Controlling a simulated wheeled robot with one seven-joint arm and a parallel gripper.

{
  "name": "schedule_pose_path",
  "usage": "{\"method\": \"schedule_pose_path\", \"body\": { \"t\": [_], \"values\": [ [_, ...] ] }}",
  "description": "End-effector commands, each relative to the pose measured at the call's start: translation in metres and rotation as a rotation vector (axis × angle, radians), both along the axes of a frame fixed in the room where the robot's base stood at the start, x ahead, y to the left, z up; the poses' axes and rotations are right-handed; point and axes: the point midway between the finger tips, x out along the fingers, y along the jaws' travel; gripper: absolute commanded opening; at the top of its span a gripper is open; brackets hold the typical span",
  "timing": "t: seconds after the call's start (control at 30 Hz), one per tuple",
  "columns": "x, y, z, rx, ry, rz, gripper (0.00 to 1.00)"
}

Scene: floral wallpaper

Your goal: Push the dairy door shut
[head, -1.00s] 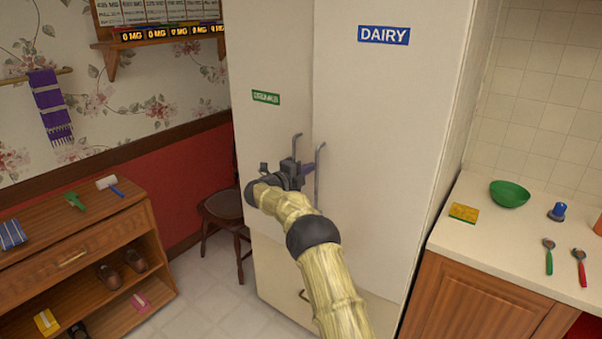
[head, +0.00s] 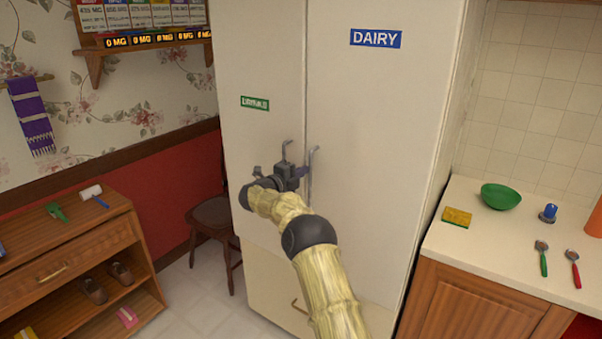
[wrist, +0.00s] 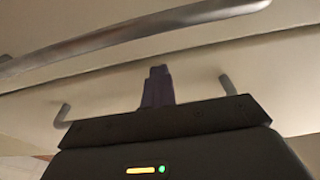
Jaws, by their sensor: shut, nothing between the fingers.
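The dairy door (head: 376,110) is the right-hand fridge door, with a blue DAIRY sign (head: 376,39). Its left edge meets the left fridge door (head: 262,60) at a thin seam, and it looks shut or nearly so. My gripper (head: 304,173) is at the seam, beside the dairy door's upright handle (head: 311,160). The left door's handle (head: 287,150) rises just behind it. In the wrist view my shut, empty fingers (wrist: 157,85) point at the pale door surface, with a grey handle bar (wrist: 130,38) crossing beyond them. Whether the fingertips touch the door is unclear.
A counter (head: 465,240) at right holds a green bowl (head: 501,196), a yellow sponge (head: 457,217) and utensils. A wooden shelf unit (head: 75,245) stands at left, with a dark chair (head: 212,215) beside the fridge.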

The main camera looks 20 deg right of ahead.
Motion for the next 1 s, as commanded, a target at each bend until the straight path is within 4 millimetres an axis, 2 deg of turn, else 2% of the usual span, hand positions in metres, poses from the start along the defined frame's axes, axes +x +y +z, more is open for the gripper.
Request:
{"method": "schedule_pose_path", "body": {
  "t": [0.03,0.07,0.37,0.87,1.0],
  "values": [
    [0.000,-0.007,0.011,-0.013,-0.019,-0.004,0.00],
    [-0.001,-0.006,0.011,-0.013,-0.019,-0.004,0.00],
    [-0.021,0.026,0.005,-0.007,-0.013,-0.005,0.00],
    [-0.017,0.111,0.003,-0.002,-0.007,-0.002,0.00],
    [-0.016,0.124,0.003,-0.003,-0.007,-0.004,0.00]
  ]
}}
